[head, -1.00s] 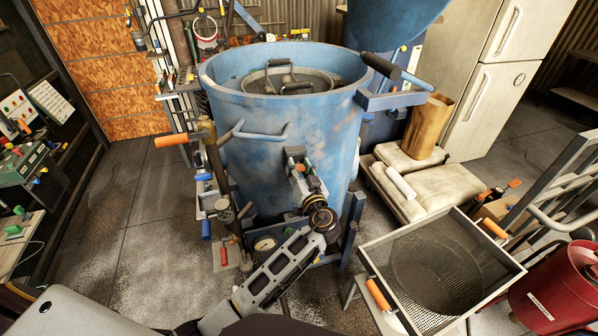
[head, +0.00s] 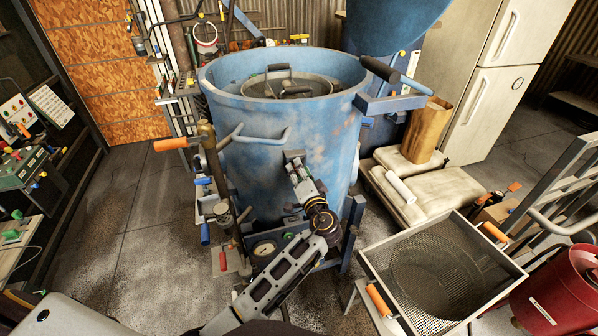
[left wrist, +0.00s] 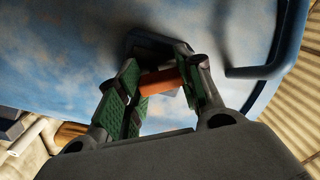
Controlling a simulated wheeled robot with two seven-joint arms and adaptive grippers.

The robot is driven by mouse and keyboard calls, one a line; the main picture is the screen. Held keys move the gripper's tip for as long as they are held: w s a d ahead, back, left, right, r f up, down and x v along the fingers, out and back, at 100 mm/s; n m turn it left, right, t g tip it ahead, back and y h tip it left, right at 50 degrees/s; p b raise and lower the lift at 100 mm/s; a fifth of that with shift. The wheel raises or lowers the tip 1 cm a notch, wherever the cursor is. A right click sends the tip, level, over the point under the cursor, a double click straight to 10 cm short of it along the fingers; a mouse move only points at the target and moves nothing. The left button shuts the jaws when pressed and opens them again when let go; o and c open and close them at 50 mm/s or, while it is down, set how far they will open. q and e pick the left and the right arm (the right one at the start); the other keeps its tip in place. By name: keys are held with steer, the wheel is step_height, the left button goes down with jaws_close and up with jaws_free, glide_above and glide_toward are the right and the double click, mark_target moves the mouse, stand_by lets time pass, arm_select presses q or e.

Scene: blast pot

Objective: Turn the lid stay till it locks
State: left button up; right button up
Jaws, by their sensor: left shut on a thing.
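The blue blast pot (head: 250,150) stands upright in the middle of the head view. My left gripper (head: 293,160) is at the pot's front wall, below the rim. In the left wrist view its green-padded fingers (left wrist: 156,88) are shut on a short orange-red grip (left wrist: 160,80), which I take for the lid stay's handle. The grip lies crosswise between the fingers, close to the blue wall. In the head view my gripper hides it. Whether the stay is locked cannot be seen. My right gripper is not in view.
A bent blue handle (head: 262,138) sticks out from the pot left of my gripper. An orange-handled lever (head: 172,144) juts out further left. A mesh tray (head: 378,275) stands at the lower right, with sacks (head: 430,190) behind it. The floor at left is clear.

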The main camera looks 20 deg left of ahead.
arm_select(q)
steer(key=m+p, duration=0.1)
steer(key=m, duration=0.3)
steer(key=shift+r, duration=0.15)
steer(key=shift+w+d+m+p, duration=0.1)
steer(key=shift+m+p, duration=0.35)
steer(key=shift+m, duration=0.85)
steer(key=o, duration=1.1)
steer(key=shift+d, duration=0.15)
steer(key=v, duration=1.2)
